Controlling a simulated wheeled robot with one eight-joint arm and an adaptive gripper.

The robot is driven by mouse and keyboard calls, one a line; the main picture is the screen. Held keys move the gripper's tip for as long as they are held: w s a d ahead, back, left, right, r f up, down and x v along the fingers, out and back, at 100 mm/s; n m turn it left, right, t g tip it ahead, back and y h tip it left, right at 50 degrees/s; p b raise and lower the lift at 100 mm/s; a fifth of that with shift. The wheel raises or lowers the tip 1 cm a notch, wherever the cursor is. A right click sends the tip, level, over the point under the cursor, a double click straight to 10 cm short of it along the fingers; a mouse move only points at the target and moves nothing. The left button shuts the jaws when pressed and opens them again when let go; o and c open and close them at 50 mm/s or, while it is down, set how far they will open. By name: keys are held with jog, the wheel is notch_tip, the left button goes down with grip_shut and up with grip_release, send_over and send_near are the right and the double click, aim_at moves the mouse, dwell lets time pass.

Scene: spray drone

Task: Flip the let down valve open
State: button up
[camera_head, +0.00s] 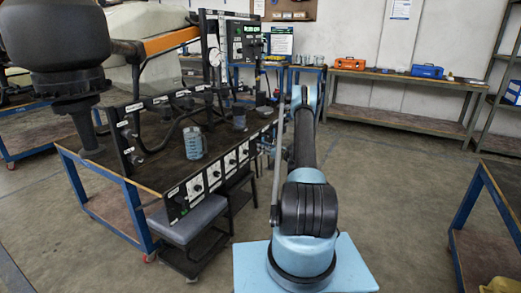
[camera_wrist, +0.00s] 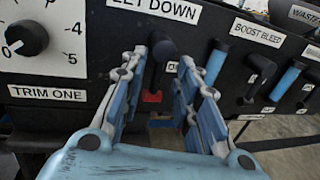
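The let down valve (camera_wrist: 161,48) is a black handle under the "LET DOWN" label (camera_wrist: 160,9) on a black panel in the wrist view. A blue cylinder (camera_wrist: 215,62) stands just to its right. My gripper (camera_wrist: 160,72) is open, with its two blue fingers spread to either side below the handle. The handle's top shows between and above the fingertips; I cannot tell whether they touch it. In the head view the arm hides the valve and my gripper.
The trim one dial (camera_wrist: 25,38) is to the left. In the head view the workbench (camera_head: 140,214) carries the panels, with a grey stool (camera_head: 187,222) in front.

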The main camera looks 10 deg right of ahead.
jog(key=shift+w+a, duration=0.15)
jog(key=shift+a, duration=0.05)
jog(key=shift+c, duration=0.3)
grip_shut()
jog(key=shift+n, duration=0.3)
jog(key=n+y, duration=0.1)
jog(key=n, duration=0.5)
jog(key=w+r+n+g+y, duration=0.1)
jog(key=n, duration=0.6)
jog(key=w+d+n+y, duration=0.1)
jog(key=n+y, duration=0.1)
jog(key=n, duration=0.4)
jog(key=shift+d+r+n, duration=0.1)
jog(key=shift+r+n, duration=0.2)
jog(key=shift+r, duration=0.05)
